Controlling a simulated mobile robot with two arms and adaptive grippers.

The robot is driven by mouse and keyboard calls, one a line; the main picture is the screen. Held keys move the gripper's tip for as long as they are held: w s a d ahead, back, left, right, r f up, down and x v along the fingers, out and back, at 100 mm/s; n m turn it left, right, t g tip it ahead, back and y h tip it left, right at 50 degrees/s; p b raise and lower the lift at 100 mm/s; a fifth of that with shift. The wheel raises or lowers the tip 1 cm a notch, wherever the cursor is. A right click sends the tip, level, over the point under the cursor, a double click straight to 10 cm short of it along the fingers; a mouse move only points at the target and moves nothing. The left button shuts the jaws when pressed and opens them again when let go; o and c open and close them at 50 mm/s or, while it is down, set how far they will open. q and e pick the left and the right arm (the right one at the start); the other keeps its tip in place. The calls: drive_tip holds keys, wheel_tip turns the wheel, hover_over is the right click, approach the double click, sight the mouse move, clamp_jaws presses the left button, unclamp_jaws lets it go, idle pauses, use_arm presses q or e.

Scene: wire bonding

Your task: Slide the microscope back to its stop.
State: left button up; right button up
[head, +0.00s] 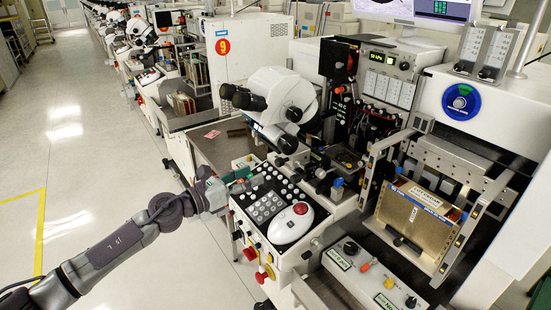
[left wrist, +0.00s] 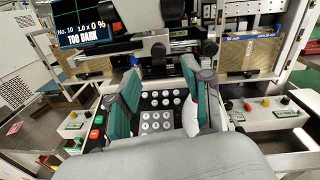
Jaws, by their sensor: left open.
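The microscope (head: 285,92), a white head with black eyepieces, stands over the machine's worktable in the head view. My left gripper (head: 242,183) is over the left part of the button panel (head: 262,205), below and in front of the microscope and apart from it. In the left wrist view my left gripper (left wrist: 163,88) shows two green-padded fingers spread apart with nothing between them. Round buttons of the panel (left wrist: 158,120) show behind and between the fingers. The microscope's stop cannot be made out. My right gripper is not in view.
A white trackball with a red ball (head: 301,209) sits on the panel. A gold magazine (head: 415,217) stands in a frame at the right. Open floor (head: 90,150) lies to the left.

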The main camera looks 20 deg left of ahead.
sight(277, 164)
use_arm(q)
drive_tip(key=p+x, duration=0.1)
drive_tip(key=x, duration=0.7)
drive_tip(key=shift+a+p, duration=0.1)
drive_tip(key=shift+p, duration=0.2)
drive_tip(key=shift+w+d+f, duration=0.15)
drive_tip(key=shift+w+d, duration=0.1)
drive_tip(key=shift+w, duration=0.2)
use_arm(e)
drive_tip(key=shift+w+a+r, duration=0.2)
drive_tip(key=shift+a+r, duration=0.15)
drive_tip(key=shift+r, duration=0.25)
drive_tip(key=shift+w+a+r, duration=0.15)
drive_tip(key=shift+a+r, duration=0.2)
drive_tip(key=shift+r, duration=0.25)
use_arm(q)
clamp_jaws()
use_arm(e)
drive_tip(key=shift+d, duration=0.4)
